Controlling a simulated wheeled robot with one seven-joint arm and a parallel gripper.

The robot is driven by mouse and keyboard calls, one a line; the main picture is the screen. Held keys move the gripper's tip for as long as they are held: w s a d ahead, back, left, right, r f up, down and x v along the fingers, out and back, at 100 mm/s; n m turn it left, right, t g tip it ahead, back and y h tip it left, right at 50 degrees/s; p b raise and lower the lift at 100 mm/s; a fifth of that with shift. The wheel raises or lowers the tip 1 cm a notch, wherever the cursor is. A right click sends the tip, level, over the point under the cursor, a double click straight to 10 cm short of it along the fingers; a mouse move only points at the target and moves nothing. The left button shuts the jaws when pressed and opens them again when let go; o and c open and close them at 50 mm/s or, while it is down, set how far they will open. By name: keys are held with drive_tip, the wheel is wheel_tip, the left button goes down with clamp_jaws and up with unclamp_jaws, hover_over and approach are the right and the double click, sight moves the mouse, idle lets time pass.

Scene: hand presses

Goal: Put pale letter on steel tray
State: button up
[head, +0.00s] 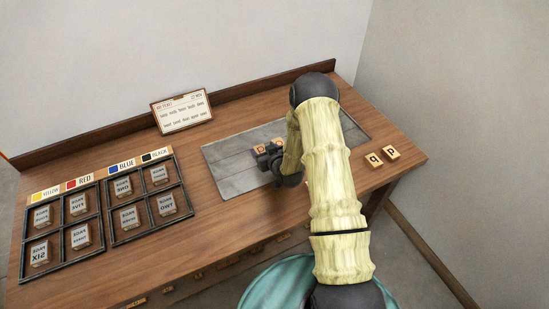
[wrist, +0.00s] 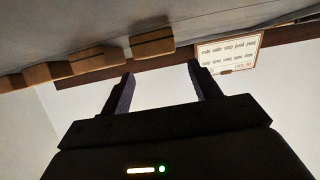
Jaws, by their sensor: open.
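The steel tray (head: 228,170) is a flat grey plate in the middle of the wooden bench. Small tan letter tiles (head: 262,149) stand on it beside my gripper (head: 269,159), partly hidden by the arm. Two more tan tiles, one marked q (head: 374,160) and one marked p (head: 391,153), lie on the bench right of the tray. I cannot tell which tile is the pale letter. My gripper is open and low over the tray. In the wrist view its fingers (wrist: 160,78) are spread and empty, with a row of tiles (wrist: 152,44) beyond the tips.
A printed card (head: 182,112) leans at the bench's back edge and also shows in the wrist view (wrist: 228,45). My arm covers the tray's right part. The tray's left part is clear.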

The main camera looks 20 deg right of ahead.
drive_tip(key=b+v, duration=0.1)
drive_tip(key=v, duration=0.9)
drive_tip(key=shift+s+r+b, duration=0.2)
drive_tip(key=shift+b, duration=0.1)
drive_tip(key=shift+r, duration=0.1)
drive_tip(key=s+a+r+m+g+h, duration=0.1)
drive_tip(key=s+r+g, duration=0.4)
drive_tip(key=s, duration=0.5)
drive_tip(key=s+a+r+m+g+h, duration=0.1)
drive_tip(key=s+r+g, duration=0.4)
drive_tip(key=s+r, duration=0.5)
drive_tip(key=shift+s+r+g+h, duration=0.25)
drive_tip(key=shift+r+g+h, duration=0.05)
drive_tip(key=shift+r, duration=0.1)
